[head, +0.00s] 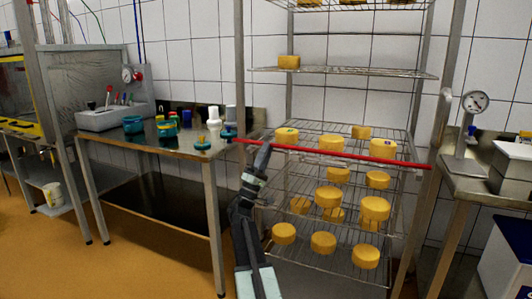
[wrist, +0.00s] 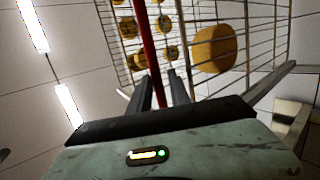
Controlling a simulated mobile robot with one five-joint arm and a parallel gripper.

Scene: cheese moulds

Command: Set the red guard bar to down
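The red guard bar (head: 335,153) runs almost level across the front of the wire rack at a middle shelf, dropping slightly to the right. My gripper (head: 268,146) is at the bar's left part in the head view. In the wrist view the bar (wrist: 148,45) runs down between the two fingers of my gripper (wrist: 160,76). The fingers stand apart with a gap around the bar, so the gripper looks open. Whether a finger touches the bar I cannot tell.
The wire rack (head: 345,72) holds several yellow cheeses (head: 330,197). A steel table (head: 175,144) with teal moulds (head: 133,125) and bottles stands to the left. A bench (head: 480,186) with a dial gauge (head: 475,102) stands at the right. Orange floor (head: 130,262) is clear at front left.

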